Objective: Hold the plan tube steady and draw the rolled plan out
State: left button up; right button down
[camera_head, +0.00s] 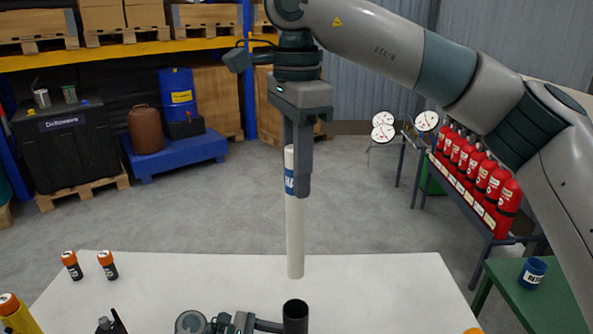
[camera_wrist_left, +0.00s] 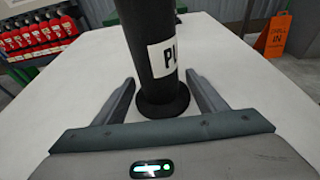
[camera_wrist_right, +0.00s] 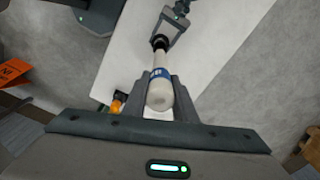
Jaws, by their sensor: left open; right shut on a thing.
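The rolled plan (camera_head: 295,238) is a long white roll with a blue label, upright in the air. My right gripper (camera_head: 298,190) is shut on its upper part. Its lower end shows clear above the open mouth of the black plan tube (camera_head: 295,318). In the right wrist view the plan (camera_wrist_right: 160,95) points down toward the tube's dark mouth (camera_wrist_right: 160,42). In the left wrist view the tube (camera_wrist_left: 152,60) stands upright on a round base with a white label. My left gripper (camera_wrist_left: 160,98) is open, one finger on each side of the tube, with gaps visible.
The white table (camera_head: 390,285) has two orange-capped bottles (camera_head: 106,265) at its left and a yellow item (camera_head: 18,315) at the front left. Red extinguishers (camera_head: 480,175) stand on a rack at the right. A blue cup (camera_head: 533,270) sits on a green table.

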pick_arm(q)
jog(key=shift+v, duration=3.75)
jog(key=shift+r, duration=0.1)
